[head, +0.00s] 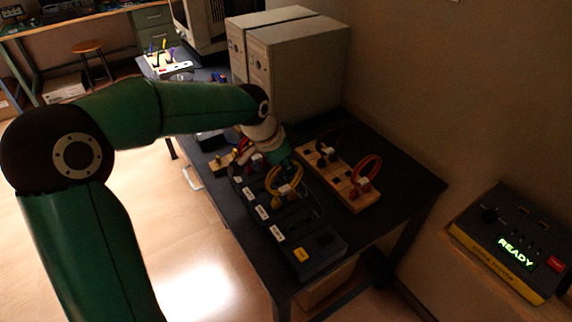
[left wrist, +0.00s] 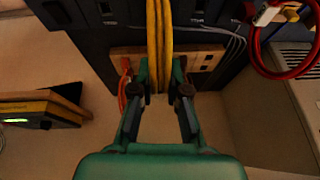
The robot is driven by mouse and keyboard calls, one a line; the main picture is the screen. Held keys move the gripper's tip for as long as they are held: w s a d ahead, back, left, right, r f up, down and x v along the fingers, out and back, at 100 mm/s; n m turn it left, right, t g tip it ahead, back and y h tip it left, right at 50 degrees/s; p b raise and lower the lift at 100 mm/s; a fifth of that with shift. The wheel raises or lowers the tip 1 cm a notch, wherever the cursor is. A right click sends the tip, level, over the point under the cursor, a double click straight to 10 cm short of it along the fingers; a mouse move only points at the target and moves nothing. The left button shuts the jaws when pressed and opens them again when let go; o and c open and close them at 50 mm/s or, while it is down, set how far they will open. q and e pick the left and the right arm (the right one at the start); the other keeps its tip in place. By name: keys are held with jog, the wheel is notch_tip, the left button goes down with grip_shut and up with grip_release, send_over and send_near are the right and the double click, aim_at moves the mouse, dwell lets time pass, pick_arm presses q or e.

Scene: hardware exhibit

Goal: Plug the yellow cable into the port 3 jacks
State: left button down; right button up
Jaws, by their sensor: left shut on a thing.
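The yellow cable is a coiled loop (head: 271,182) at my left gripper (head: 284,168) in the head view. In the left wrist view the shut fingers of the left gripper (left wrist: 166,85) hold the yellow strands (left wrist: 160,40) between them. The dark port panel (head: 325,258) lies on the table below the gripper, with a row of white labels and one yellow label. Its labels are too small to read, so I cannot tell which is port 3. The cable's plug ends are not clear, and I cannot tell whether they touch the panel. My right gripper is not in view.
A wooden rack (head: 362,206) with red cables stands right of the panel. Two beige computer cases (head: 300,70) stand at the back of the dark table. A console reading READY (head: 505,245) stands at the right. Another red cable (left wrist: 256,52) shows in the left wrist view.

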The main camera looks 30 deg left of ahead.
pick_arm(q)
jog(key=shift+f+b, duration=0.3)
dwell(0.6)
jog(key=shift+c, duration=2.2)
grip_release()
jog(key=shift+r, duration=0.1)
jog(key=shift+p+v, duration=2)
jog(key=shift+v, duration=1.6)
jog(key=shift+s, duration=0.1)
